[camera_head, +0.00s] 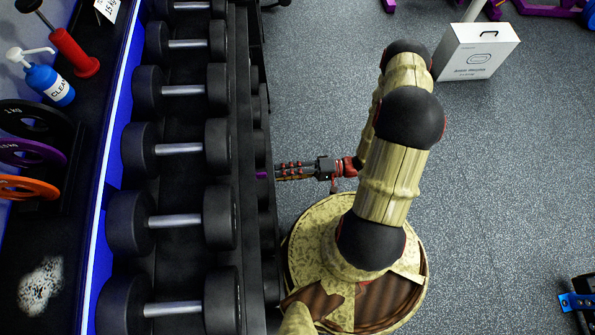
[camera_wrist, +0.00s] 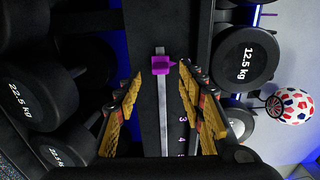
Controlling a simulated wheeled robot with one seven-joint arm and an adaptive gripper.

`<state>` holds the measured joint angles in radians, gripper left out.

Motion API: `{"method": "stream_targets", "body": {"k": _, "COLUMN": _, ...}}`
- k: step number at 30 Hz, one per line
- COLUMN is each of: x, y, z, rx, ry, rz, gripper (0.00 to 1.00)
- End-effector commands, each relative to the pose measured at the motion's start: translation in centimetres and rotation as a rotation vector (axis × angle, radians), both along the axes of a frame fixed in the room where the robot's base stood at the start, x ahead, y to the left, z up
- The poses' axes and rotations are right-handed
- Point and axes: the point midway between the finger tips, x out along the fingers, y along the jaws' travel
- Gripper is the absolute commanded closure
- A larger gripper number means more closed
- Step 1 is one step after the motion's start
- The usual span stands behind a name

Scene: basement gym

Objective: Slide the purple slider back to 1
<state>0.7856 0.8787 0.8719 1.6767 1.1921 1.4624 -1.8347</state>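The purple slider (camera_wrist: 162,65) sits near the upper end of the visible grey rail (camera_wrist: 160,110) in the wrist view, with its pointed side towards the right. Purple numbers 3 (camera_wrist: 183,119), 4 and 5 run down beside the rail; no 1 or 2 can be made out, and the right finger covers part of that strip. My gripper (camera_wrist: 160,72) is open, with its yellow fingers on either side of the rail and the slider between or just past the tips. Contact cannot be told. In the head view my gripper (camera_head: 277,173) reaches the rack's side, where a small bit of purple (camera_head: 262,175) shows.
A dumbbell rack (camera_head: 243,120) with several black dumbbells (camera_head: 180,149) stands left of my arm. In the wrist view, dumbbells marked 12.5 kg (camera_wrist: 246,60) and 22.5 kg (camera_wrist: 35,95) flank the rail. A white box (camera_head: 478,52) stands at upper right. The floor on the right is mostly clear.

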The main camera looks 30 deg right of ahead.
Motion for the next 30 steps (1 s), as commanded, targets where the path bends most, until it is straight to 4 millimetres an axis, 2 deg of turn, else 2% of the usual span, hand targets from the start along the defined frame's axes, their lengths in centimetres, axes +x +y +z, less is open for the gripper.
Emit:
{"method": "stream_targets", "body": {"k": 1, "x": -0.2, "y": -0.9, "z": 0.0, "rx": -0.002, "ry": -0.001, "rz": -0.006, "gripper": 0.61}}
{"method": "stream_targets", "body": {"k": 6, "x": -1.2, "y": -3.0, "z": 0.0, "rx": 0.000, "ry": -0.001, "rz": -0.003, "gripper": 0.61}}
{"method": "stream_targets", "body": {"k": 12, "x": -1.8, "y": -4.4, "z": 0.0, "rx": -0.001, "ry": -0.001, "rz": -0.001, "gripper": 0.61}}
{"method": "stream_targets", "body": {"k": 30, "x": -1.9, "y": -4.5, "z": 0.0, "rx": 0.000, "ry": 0.000, "rz": 0.001, "gripper": 0.61}}
